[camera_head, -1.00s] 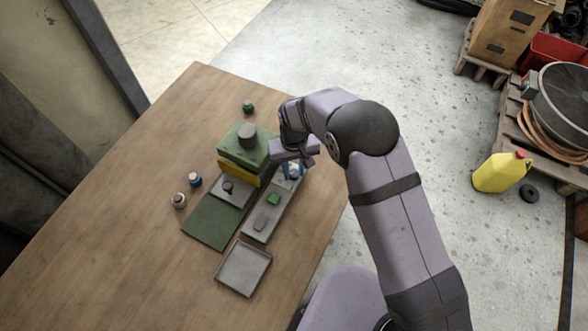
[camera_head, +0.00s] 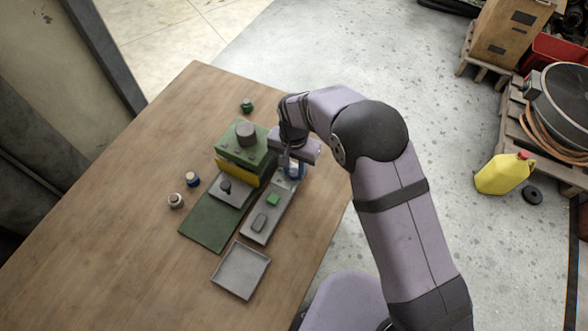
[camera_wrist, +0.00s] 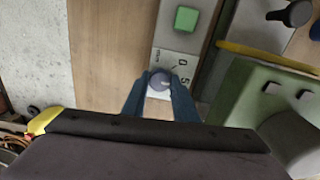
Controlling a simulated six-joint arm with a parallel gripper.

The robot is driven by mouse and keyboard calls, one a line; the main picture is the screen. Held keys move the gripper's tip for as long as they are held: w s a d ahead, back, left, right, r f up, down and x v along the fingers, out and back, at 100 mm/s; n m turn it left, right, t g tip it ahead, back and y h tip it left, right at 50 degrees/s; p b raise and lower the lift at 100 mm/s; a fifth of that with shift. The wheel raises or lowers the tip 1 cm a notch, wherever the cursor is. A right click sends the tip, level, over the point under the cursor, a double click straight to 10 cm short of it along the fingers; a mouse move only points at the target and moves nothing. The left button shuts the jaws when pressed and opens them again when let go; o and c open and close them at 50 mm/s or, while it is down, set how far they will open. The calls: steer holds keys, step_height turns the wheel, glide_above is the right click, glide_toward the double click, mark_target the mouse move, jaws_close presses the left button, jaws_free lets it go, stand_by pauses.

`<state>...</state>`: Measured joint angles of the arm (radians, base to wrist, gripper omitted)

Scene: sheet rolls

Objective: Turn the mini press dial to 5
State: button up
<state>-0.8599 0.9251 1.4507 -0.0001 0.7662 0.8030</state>
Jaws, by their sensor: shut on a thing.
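In the wrist view, the round grey dial (camera_wrist: 160,81) sits on a pale plate (camera_wrist: 180,44) at the end of the control strip. My gripper (camera_wrist: 159,96) has its blue fingers shut on the dial, one on each side. A light mark on the dial points toward lower right. Printed figures, a 0 and a 5, stand just right of the dial; other marks are too small to read. In the head view, my gripper (camera_head: 291,170) is at the strip's far end and hides the dial. The mini press (camera_head: 240,153) stands just left, green with a yellow part.
The strip (camera_head: 253,233) also carries a green button (camera_head: 273,199) and a dark grey piece (camera_head: 259,222). An empty grey tray (camera_head: 240,270) lies nearer. The left of the wooden table (camera_head: 110,220) is clear.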

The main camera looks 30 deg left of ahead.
mark_target(294, 172)
steer(key=shift+m, duration=0.3)
steer(key=o, duration=1.1)
steer(key=shift+c, duration=0.2)
steer(key=shift+r, duration=0.15)
steer(key=shift+r+b, duration=1.1)
steer(key=shift+r, duration=2.5)
